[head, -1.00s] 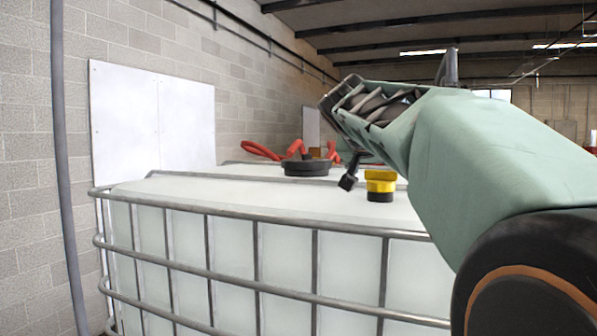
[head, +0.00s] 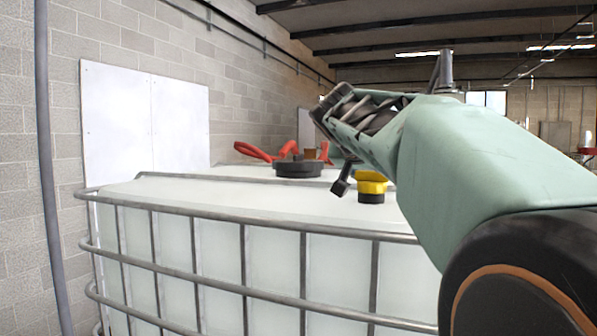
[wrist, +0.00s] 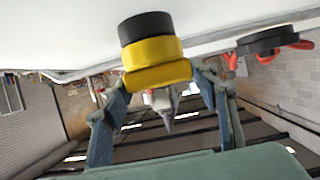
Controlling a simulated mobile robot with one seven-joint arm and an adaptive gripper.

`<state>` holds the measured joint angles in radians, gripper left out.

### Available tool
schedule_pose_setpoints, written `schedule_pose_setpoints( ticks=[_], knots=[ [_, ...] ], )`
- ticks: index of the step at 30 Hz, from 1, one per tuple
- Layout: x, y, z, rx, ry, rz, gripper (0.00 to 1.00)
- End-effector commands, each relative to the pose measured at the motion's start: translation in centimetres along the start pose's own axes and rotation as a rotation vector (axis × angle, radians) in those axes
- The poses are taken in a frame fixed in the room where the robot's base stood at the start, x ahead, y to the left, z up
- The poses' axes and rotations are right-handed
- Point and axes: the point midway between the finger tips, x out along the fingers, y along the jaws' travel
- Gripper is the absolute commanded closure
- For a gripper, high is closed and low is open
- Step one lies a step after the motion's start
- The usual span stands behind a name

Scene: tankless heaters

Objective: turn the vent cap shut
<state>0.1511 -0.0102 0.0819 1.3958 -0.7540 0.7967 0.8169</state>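The vent cap (head: 371,186) is yellow over a black base and stands upright on the near white tank's top. In the wrist view the vent cap (wrist: 157,60) is upside down at upper middle, its yellow face towards me. My gripper (wrist: 160,86) is open, with one finger on each side of the yellow part; I cannot tell whether either touches it. In the head view one dark fingertip of my gripper (head: 342,182) shows just left of the cap, with a small gap. My arm hides the cap's upper edge, and the other finger is hidden.
The white tank (head: 270,258) sits in a grey tube cage (head: 200,207). A large black lid (head: 298,168) and a red handle or hose (head: 255,151) are behind to the left. A block wall with a white panel (head: 145,122) bounds the left.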

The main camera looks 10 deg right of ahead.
Motion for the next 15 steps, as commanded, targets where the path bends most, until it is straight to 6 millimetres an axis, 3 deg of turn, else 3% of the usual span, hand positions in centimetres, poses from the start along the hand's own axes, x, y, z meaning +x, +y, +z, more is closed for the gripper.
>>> schedule_pose_setpoints(
  ticks=[6, 15],
  knots=[
    [-0.01, 0.0, -0.01, 0.0, 0.0, 0.0, 0.71],
    [0.06, -0.16, 0.07, 0.015, 0.0, 0.037, 0.71]
  ],
)
